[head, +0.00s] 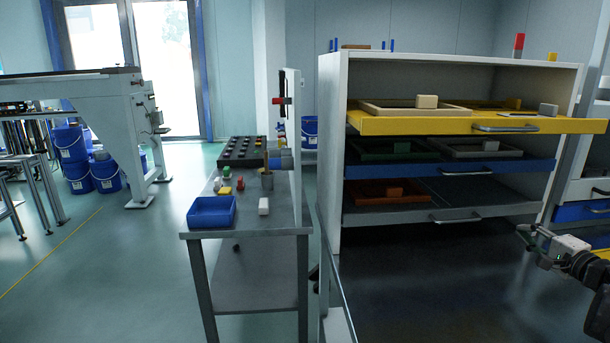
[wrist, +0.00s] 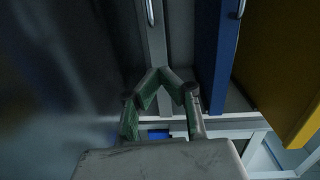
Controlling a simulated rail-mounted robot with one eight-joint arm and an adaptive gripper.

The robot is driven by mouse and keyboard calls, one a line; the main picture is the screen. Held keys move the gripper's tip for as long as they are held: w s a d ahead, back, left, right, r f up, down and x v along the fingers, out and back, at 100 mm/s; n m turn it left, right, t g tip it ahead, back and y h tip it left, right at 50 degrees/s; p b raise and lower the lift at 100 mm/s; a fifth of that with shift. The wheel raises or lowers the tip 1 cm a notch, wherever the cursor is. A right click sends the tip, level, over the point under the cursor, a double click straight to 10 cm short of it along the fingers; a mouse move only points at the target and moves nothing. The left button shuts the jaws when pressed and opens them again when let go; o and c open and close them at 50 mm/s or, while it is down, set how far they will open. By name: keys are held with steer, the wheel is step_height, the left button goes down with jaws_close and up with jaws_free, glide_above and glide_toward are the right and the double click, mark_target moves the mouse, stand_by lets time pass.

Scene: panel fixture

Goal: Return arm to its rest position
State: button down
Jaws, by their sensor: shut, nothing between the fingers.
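My gripper (head: 524,236) is at the lower right of the head view, on my dark arm (head: 597,285). It is in front of the drawer cabinet, below and to the right of the lowest drawer's handle. In the wrist view my gripper (wrist: 166,74) has its green-padded fingers drawn together at the tips, with nothing between them. The yellow drawer (head: 388,123) is pulled out with trays and blocks on it. The blue drawer (head: 460,170) and grey drawer (head: 400,216) sit lower in the cabinet.
The yellow drawer and its handle (head: 505,129) jut forward above my gripper. A second cabinet with a blue drawer (head: 582,211) stands at the right. A grey side table (head: 240,222) holds a blue bin (head: 211,212). Dark clear space lies in front of the cabinet.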

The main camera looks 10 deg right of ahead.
steer(key=a+r+n+g+y+p, duration=0.1)
steer(key=a+r+n+g, duration=0.15)
steer(key=a, duration=0.75)
steer(key=a+r+n+g+y+p, duration=0.1)
steer(key=a+n+g+p, duration=0.15)
steer(key=a, duration=0.85)
steer(key=a+r+n+g+y+p, duration=0.1)
steer(key=a+r+n, duration=0.15)
steer(key=a, duration=0.75)
steer(key=s+a+n+g+h+p, duration=0.2)
steer(key=s+a+n+g+p, duration=0.2)
steer(key=s+a+n, duration=0.6)
steer(key=s+a, duration=0.5)
steer(key=s, duration=0.3)
steer(key=shift+s+a+h, duration=0.15)
steer(key=shift+s+h, duration=0.15)
steer(key=shift+s, duration=0.05)
